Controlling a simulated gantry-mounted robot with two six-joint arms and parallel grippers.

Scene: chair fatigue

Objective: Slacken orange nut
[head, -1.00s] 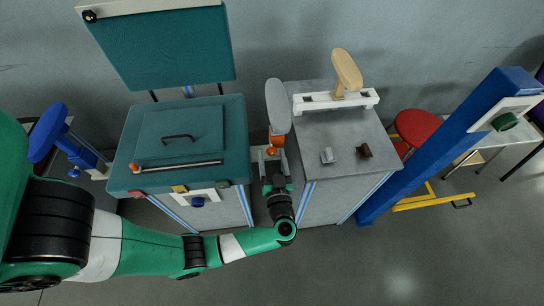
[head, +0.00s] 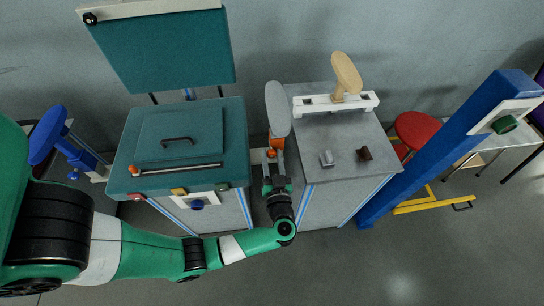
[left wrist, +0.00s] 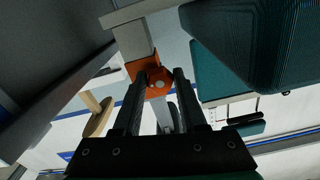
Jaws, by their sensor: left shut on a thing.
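The orange nut (left wrist: 158,84) sits between the two dark fingers of my left gripper (left wrist: 160,74) in the left wrist view. The fingers are closed on its sides. An orange block (left wrist: 141,68) lies right behind it, on a grey bar. In the head view my left gripper (head: 272,160) reaches up into the gap between the teal cabinet and the grey cabinet. The orange block (head: 276,143) shows just above it, under a grey oval paddle (head: 278,108). The fingertips are small and partly hidden there. My right gripper is not in view.
The teal cabinet (head: 235,120) stands close on the left, with a rod and handle on top. The grey cabinet (head: 345,165) stands close on the right, carrying a white bracket (head: 310,104) and small clamps. A blue beam (head: 440,150) leans further right. The floor in front is clear.

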